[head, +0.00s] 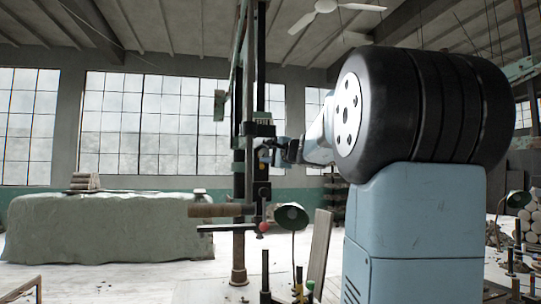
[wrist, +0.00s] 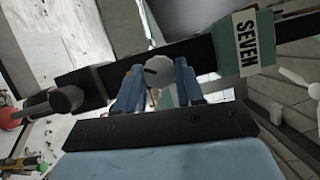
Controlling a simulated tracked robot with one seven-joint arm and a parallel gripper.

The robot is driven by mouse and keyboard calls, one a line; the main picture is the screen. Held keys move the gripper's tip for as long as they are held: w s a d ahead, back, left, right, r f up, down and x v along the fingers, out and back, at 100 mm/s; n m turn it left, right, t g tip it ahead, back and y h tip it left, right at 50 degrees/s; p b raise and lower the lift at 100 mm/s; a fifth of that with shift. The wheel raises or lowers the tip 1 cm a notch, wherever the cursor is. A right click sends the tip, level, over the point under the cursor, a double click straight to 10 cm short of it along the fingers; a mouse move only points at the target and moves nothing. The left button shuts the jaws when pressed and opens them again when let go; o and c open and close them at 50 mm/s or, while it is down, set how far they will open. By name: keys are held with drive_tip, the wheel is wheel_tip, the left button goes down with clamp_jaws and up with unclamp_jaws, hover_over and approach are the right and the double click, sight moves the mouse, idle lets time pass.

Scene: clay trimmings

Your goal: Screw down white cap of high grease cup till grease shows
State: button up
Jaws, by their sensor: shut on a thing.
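The white cap (wrist: 158,68) shows in the wrist view as a round piece with a short dark mark, between the two blue fingers of my gripper (wrist: 158,88). My gripper is shut on it. The cup under the cap is hidden, and I see no grease. A dark bar (wrist: 95,82) runs behind the fingers. In the head view my gripper (head: 272,153) reaches the tall dark machine column (head: 249,120) from the right, at upper height. The cap is too small and too covered to make out there.
In the head view a wooden handle (head: 220,210), a red knob (head: 264,227) and a green lamp (head: 291,215) are below.

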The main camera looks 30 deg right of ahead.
drive_tip(key=shift+d+f, duration=0.15)
drive_tip(key=shift+f, duration=0.2)
drive_tip(key=o, duration=0.8)
drive_tip(key=shift+o, duration=1.2)
drive_tip(key=shift+r, duration=0.15)
drive_tip(key=shift+r, duration=0.1)
drive_tip(key=s+d+f, duration=0.1)
drive_tip(key=s, duration=1.2)
drive_tip(key=shift+s+d, duration=0.2)
drive_tip(key=shift+s, duration=0.15)
